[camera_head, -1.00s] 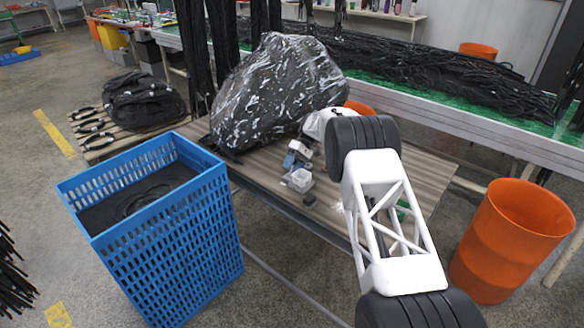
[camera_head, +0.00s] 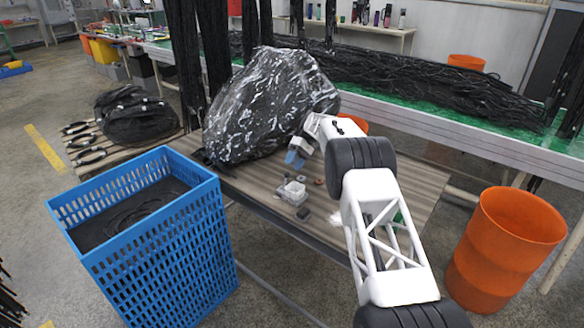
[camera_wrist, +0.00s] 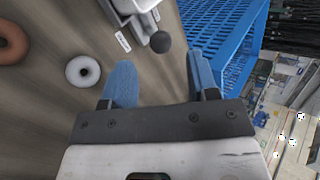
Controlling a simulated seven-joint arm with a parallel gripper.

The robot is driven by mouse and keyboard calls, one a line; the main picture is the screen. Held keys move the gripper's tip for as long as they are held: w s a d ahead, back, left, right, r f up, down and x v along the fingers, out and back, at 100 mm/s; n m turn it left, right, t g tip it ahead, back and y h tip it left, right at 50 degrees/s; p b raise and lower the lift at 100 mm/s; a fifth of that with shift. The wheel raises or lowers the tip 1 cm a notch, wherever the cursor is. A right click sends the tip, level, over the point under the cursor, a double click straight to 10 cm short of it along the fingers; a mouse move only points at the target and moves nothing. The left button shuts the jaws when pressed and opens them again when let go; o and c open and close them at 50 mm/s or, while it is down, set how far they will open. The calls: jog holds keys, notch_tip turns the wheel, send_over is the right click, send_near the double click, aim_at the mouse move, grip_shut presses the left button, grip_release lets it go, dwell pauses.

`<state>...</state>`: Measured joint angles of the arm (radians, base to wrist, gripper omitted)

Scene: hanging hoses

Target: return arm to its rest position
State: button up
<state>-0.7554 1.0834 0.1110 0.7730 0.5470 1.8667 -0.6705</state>
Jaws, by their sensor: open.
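My gripper (camera_head: 296,158) hangs over the wooden table, with its blue fingers pointing down in front of the black bundle. In the wrist view its two blue fingers (camera_wrist: 162,84) are spread apart, with bare table surface between them. Nothing is held. My white arm reaches in from the lower right of the head view, its wrist bent downward over the table.
A wrapped black bundle (camera_head: 262,105) lies behind the gripper. A blue crate (camera_head: 150,240) stands left, an orange barrel (camera_head: 505,250) right. A white ring (camera_wrist: 83,71) lies on the table.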

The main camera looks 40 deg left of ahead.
dwell(0.6)
